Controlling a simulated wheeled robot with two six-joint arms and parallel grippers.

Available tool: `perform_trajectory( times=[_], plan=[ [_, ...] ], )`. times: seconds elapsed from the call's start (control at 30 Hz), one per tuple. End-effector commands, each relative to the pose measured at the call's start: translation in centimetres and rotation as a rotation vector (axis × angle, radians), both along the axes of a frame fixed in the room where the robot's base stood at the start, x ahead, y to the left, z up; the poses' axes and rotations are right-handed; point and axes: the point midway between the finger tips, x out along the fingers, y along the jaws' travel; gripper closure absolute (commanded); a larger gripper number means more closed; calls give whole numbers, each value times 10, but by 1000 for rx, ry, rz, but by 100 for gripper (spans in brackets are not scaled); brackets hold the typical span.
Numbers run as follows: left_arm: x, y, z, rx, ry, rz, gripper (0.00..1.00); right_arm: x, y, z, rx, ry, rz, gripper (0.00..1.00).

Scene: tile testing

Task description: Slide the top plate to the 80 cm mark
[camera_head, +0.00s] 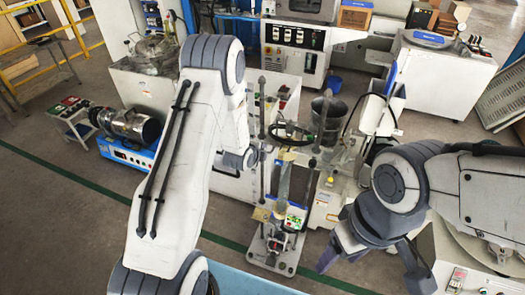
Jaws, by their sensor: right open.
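A test stand with a pale base (272,255) stands at the lower middle, with two dark upright posts (322,120) and a strip (284,182) between them. A small tan plate (262,214) sits low on the stand. I cannot tell which part is the top plate, and no 80 cm mark is readable. My right gripper (370,268) is open and empty, to the right of the stand's base and apart from it. My left arm's wrist (236,160) is just left of the posts; its jaws are too small and hidden to read, and contact is unclear.
A handwheel (291,133) and a dark bucket (329,116) are behind the stand. A blue-based machine with a metal drum (130,124) stands at left, and a white cabinet (443,80) at upper right. Bare floor (70,225) lies at lower left.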

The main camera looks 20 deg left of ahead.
Motion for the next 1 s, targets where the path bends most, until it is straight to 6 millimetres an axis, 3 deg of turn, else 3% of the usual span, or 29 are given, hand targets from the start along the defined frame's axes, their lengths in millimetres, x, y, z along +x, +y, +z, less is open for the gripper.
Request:
perform_trajectory(
  times=[0.47, 1.0],
  plan=[
    [-35, 1, 30, -1, 1, 1, 60, 0, 0, 16, 0, 0, 0, 34],
    [-37, 1, 31, -1, 2, 1, 60, 0, 0, 16, 0, 0, -2, 34]
  ],
)
